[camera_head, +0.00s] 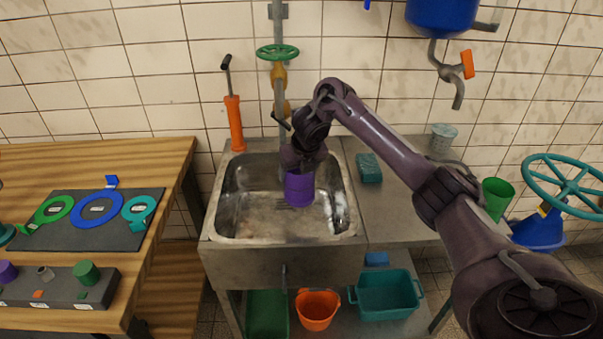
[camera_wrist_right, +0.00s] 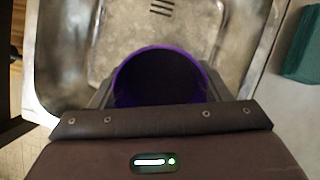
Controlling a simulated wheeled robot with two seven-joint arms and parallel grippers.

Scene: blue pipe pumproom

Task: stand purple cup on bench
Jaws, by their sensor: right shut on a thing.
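A purple cup (camera_head: 299,191) is held over the sink basin (camera_head: 240,222), below my right gripper (camera_head: 301,170). My right gripper is shut on the cup. In the wrist view the cup (camera_wrist_right: 160,77) shows its round open mouth and dark inside, between the gripper's fingers (camera_wrist_right: 160,98). The cup looks about upright; its gap to the basin floor is hard to tell. A steel worktop (camera_head: 385,215) joins the sink on the right, and a wooden bench (camera_head: 95,160) stands at the left. My left gripper is not in view.
A teal sponge (camera_head: 369,168), a grey cup (camera_head: 443,137) and a green cup (camera_head: 496,198) are on or near the steel worktop. A green-handled tap pipe (camera_head: 278,52) and orange pump (camera_head: 235,122) stand behind the sink. The worktop's front middle looks clear.

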